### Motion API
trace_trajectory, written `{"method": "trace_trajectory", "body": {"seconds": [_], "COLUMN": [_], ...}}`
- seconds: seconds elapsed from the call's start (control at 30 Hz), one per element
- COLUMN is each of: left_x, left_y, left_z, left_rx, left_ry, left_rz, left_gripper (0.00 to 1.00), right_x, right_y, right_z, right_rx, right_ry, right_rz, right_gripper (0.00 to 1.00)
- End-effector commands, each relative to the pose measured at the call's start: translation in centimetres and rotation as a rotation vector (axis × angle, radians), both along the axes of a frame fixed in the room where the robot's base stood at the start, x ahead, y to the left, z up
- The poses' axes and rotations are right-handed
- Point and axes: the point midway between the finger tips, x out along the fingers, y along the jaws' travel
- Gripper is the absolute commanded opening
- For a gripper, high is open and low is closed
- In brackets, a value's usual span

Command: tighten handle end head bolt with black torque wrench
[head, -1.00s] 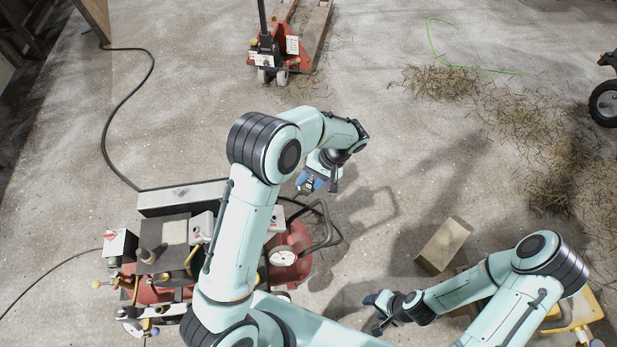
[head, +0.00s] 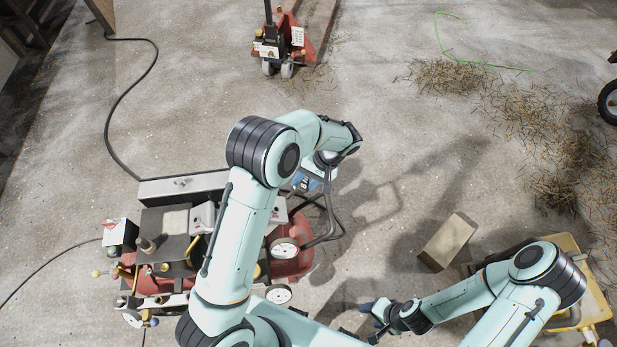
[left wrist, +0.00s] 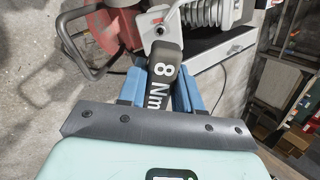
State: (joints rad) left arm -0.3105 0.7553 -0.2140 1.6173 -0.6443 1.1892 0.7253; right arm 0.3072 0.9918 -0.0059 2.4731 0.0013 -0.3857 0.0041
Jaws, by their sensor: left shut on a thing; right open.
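My left gripper (head: 305,183) is shut on the black torque wrench (left wrist: 166,72), marked "8 Nm" in white. In the left wrist view, its blue fingers (left wrist: 163,92) lie on both sides of the wrench shaft. The wrench's far end reaches a light grey metal part beside the ribbed cylinder (left wrist: 196,10) of the red compressor (head: 290,262). I cannot make out the handle end head bolt, nor whether the wrench sits on it. The compressor's dark bent handle (head: 331,215) is just below and right of my left gripper in the head view. My right gripper (head: 375,320) is open and empty.
A wooden block (head: 447,242) lies on the concrete floor near my right arm. A yellow item (head: 565,262) is at the lower right. A red pallet jack (head: 280,45) stands at the back. Straw (head: 540,140) is scattered on the right. A black hose (head: 118,110) runs along the left.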

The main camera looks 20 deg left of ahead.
Motion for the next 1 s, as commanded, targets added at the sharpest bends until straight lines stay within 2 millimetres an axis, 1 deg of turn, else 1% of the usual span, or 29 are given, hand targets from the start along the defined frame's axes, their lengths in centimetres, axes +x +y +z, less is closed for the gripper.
{"method": "trace_trajectory", "body": {"seconds": [0.03, 0.6, 0.77, 1.0], "left_x": [-0.3, -1.7, -1.8, -1.8], "left_y": [0.3, 2.6, 2.9, 3.0], "left_z": [-0.8, -5.6, -6.2, -6.2], "left_rx": [0.001, 0.001, 0.000, 0.000], "left_ry": [0.002, 0.001, -0.001, -0.002], "left_rz": [0.001, 0.000, 0.000, -0.001], "left_gripper": [0.00, 0.00, 0.00, 0.00], "right_x": [-0.6, -3.5, -3.8, -3.8], "right_y": [0.0, 0.0, 0.0, 0.0], "right_z": [-0.7, -4.7, -5.2, -5.2], "right_rx": [0.000, 0.001, 0.001, 0.000], "right_ry": [0.007, 0.040, 0.043, 0.043], "right_rz": [0.000, 0.000, 0.000, 0.000], "right_gripper": [0.56, 0.56, 0.56, 0.56]}}
